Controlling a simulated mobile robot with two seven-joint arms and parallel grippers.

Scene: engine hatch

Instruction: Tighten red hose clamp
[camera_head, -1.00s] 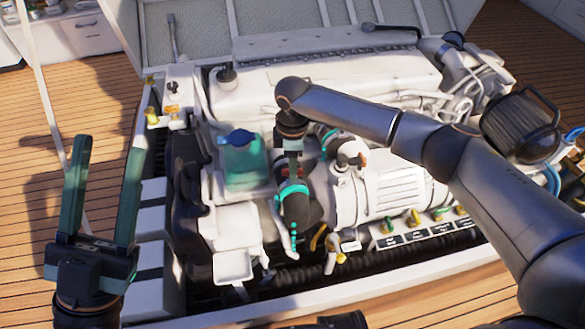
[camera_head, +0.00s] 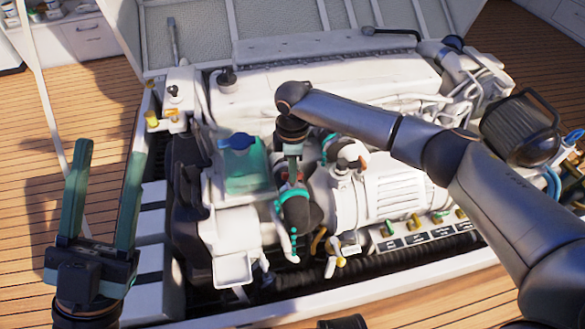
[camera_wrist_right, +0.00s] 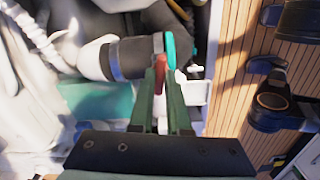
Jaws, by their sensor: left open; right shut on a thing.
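The red hose clamp's red part (camera_wrist_right: 160,66) shows between the fingertips of my right gripper (camera_wrist_right: 163,82) in the right wrist view. It sits at a metal band around a dark hose (camera_wrist_right: 132,57), beside a teal ring (camera_wrist_right: 171,48). My right gripper is shut on the red part. In the head view my right gripper (camera_head: 293,168) points down at the dark hose (camera_head: 299,212), and the clamp there is mostly hidden. My left gripper (camera_head: 109,160) is open and empty, held at the left, apart from the engine.
The white engine (camera_head: 325,85) fills the middle under a raised hatch. A teal-filled reservoir (camera_head: 245,168) with a blue cap stands just left of the hose. A row of labelled valves (camera_head: 415,235) lies to the right. Wooden deck (camera_head: 40,125) is open at the left.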

